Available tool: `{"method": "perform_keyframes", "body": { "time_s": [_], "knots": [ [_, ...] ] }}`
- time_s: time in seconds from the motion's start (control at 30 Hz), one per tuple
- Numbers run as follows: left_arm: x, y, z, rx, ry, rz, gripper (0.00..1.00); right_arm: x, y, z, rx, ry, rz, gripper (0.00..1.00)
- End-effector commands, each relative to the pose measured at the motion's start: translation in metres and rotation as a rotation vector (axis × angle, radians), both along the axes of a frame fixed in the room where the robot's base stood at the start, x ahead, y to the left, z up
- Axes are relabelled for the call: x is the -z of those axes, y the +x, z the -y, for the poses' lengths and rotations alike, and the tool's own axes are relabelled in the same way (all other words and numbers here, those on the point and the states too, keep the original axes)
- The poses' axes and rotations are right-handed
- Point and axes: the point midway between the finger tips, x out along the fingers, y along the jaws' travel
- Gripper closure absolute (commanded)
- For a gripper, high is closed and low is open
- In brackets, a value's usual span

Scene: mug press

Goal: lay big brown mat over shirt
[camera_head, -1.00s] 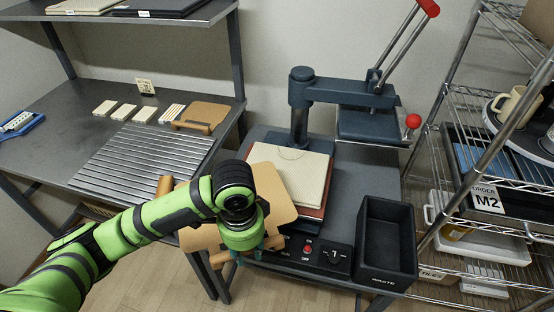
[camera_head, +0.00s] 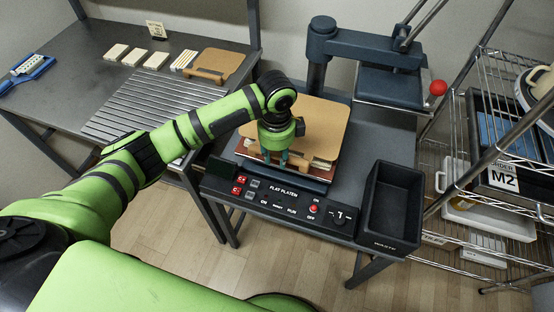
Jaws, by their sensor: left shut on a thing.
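The big brown mat (camera_head: 322,122) lies over or just above the lower plate of the press and covers most of the cream shirt. Small pale edges that look like the shirt (camera_head: 322,163) show under the mat's front. I cannot tell whether the mat fully rests on it. My left gripper (camera_head: 276,162) points down at the mat's front edge and is shut on the mat, likely at its handle, which is mostly hidden by the fingers. My right gripper is not in view.
The press's upper plate (camera_head: 390,88) is swung aside to the right. The control panel (camera_head: 285,200) is in front, with a black waste bin (camera_head: 392,205) at right. A smaller brown mat (camera_head: 222,62) lies on the left table. A wire rack (camera_head: 500,130) stands far right.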

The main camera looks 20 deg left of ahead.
Motion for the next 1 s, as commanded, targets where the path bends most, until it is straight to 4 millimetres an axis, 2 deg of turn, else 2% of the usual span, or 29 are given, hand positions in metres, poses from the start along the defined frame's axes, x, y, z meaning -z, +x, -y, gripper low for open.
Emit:
{"method": "perform_keyframes", "body": {
  "time_s": [0.17,0.4,0.77,0.8,0.83,1.0],
  "knots": [
    [0.009,0.006,-0.001,0.000,0.001,0.000,1.00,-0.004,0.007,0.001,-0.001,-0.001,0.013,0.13],
    [0.040,0.006,-0.001,-0.001,0.001,0.002,1.00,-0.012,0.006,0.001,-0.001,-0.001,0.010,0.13],
    [0.045,0.006,-0.001,-0.001,0.000,0.003,1.00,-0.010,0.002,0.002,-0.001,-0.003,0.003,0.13],
    [0.046,0.005,-0.002,-0.001,0.001,0.001,0.56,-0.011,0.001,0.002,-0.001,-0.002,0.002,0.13],
    [0.045,0.005,-0.002,-0.001,0.001,0.001,0.45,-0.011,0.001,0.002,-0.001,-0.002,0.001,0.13],
    [0.045,0.005,-0.002,-0.001,0.001,0.001,0.45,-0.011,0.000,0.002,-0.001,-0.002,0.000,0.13]
  ]
}}
